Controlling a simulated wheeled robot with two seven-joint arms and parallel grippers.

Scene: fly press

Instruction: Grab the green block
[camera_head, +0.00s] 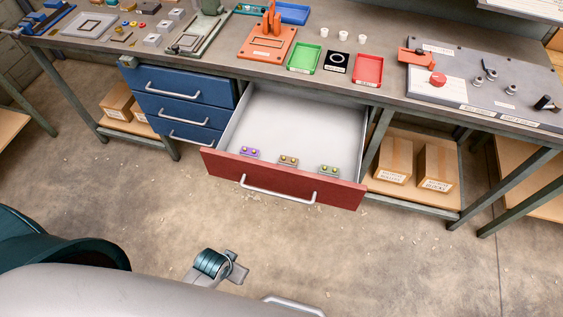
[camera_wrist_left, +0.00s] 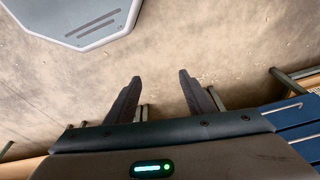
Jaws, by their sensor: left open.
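The green block (camera_head: 329,171) is a small block with yellowish tops, lying at the front right of the open red-fronted drawer (camera_head: 285,182). A tan block (camera_head: 288,161) and a purple block (camera_head: 249,153) lie in a row to its left, apart from it. In the left wrist view my left gripper (camera_wrist_left: 160,77) is open, with nothing between its fingers and bare floor behind them. The blocks do not show in that view. My right gripper is not in view.
The drawer hangs out below the workbench (camera_head: 335,78), its handle (camera_head: 278,193) facing me. Closed blue drawers (camera_head: 187,87) are to its left, cardboard boxes (camera_head: 394,161) on a shelf to its right. A green tray (camera_head: 304,57) and a red tray (camera_head: 368,69) sit above. Floor in front is mostly clear.

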